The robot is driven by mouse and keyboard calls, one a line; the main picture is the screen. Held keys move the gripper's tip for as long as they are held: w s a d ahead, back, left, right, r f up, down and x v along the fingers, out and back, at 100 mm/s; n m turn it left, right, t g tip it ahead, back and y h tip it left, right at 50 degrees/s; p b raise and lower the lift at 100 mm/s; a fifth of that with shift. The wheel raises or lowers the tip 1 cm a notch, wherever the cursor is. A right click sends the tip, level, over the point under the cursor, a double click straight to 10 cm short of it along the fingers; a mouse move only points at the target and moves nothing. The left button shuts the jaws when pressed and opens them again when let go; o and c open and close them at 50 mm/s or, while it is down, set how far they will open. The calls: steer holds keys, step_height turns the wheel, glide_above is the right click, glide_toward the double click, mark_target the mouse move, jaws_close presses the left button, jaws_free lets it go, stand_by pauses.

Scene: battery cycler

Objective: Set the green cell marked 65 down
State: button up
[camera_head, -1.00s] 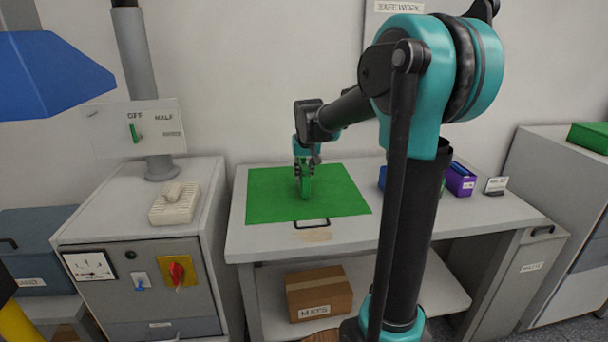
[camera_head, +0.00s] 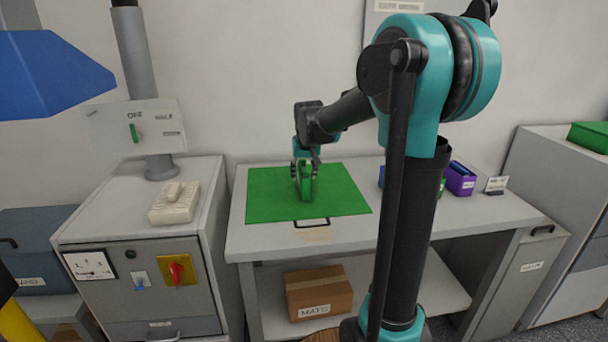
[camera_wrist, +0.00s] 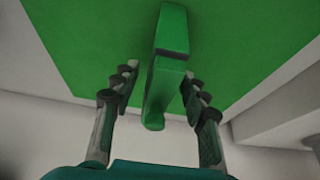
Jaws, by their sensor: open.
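The green cell (camera_head: 305,187) stands on the green mat (camera_head: 268,206) on the workbench, and its marking is too small to read. In the wrist view the green cell (camera_wrist: 165,75) lies between the two fingers, with a gap on each side. My gripper (camera_head: 305,172) is open around the cell, and its fingers show apart in the wrist view (camera_wrist: 160,95). The cell's far side and its exact contact with the mat are hard to make out.
A purple bin (camera_head: 460,181) and a small sign (camera_head: 495,185) stand at the bench's right, partly behind my arm. A grey cabinet (camera_head: 140,240) with a red switch (camera_head: 177,272) stands at the left. The mat around the cell is clear.

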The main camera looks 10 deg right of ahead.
steer(key=v, duration=1.2)
